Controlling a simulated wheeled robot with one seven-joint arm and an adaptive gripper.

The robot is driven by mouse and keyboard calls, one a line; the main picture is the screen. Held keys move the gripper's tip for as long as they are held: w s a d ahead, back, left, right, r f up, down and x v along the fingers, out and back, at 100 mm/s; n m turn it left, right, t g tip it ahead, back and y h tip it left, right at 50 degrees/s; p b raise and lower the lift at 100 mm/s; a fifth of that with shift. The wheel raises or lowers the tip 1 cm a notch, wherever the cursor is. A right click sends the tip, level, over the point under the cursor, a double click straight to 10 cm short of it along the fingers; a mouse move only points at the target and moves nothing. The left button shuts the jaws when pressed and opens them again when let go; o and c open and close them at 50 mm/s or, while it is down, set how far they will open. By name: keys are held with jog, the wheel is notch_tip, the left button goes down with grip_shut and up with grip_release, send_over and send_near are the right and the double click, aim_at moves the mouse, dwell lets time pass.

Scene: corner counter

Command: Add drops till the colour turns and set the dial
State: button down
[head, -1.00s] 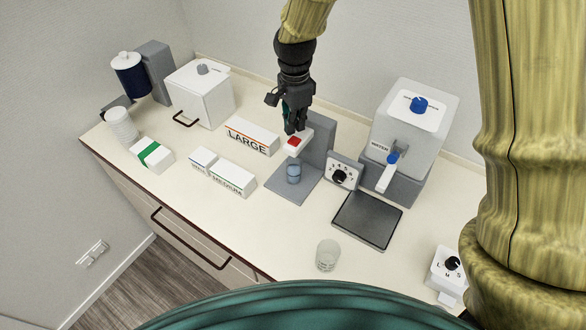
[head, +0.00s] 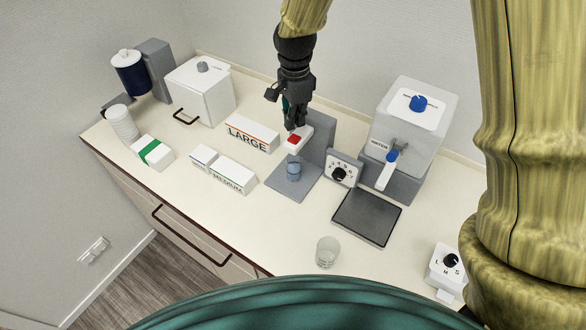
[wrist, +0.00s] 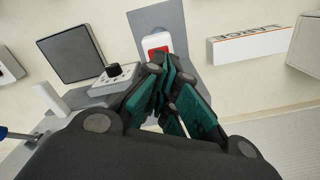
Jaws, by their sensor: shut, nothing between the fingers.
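A white dispenser head with a red button (head: 295,138) sits on a grey stand (head: 320,130). A small cup of blue liquid (head: 294,171) stands under it on the grey base. A white panel with a black dial (head: 339,174) and numbers is just right of the stand; the dial shows in the wrist view (wrist: 114,70). My gripper (head: 294,127) is shut and empty, pointing down at the dispenser head. In the wrist view its fingertips (wrist: 166,60) are beside the red button (wrist: 157,52); I cannot tell whether they touch it.
A water dispenser (head: 410,135) and a dark square pad (head: 367,217) are to the right. A clear beaker (head: 327,252) stands near the front edge. A LARGE box (head: 252,134), a MEDIUM box (head: 233,176) and a white cabinet (head: 202,92) are left. Counter between boxes and beaker is clear.

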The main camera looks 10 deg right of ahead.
notch_tip(320, 180, up, 2)
jog(key=shift+r+p, duration=0.1)
jog(key=shift+p, duration=0.65)
jog(key=shift+r, duration=1.85)
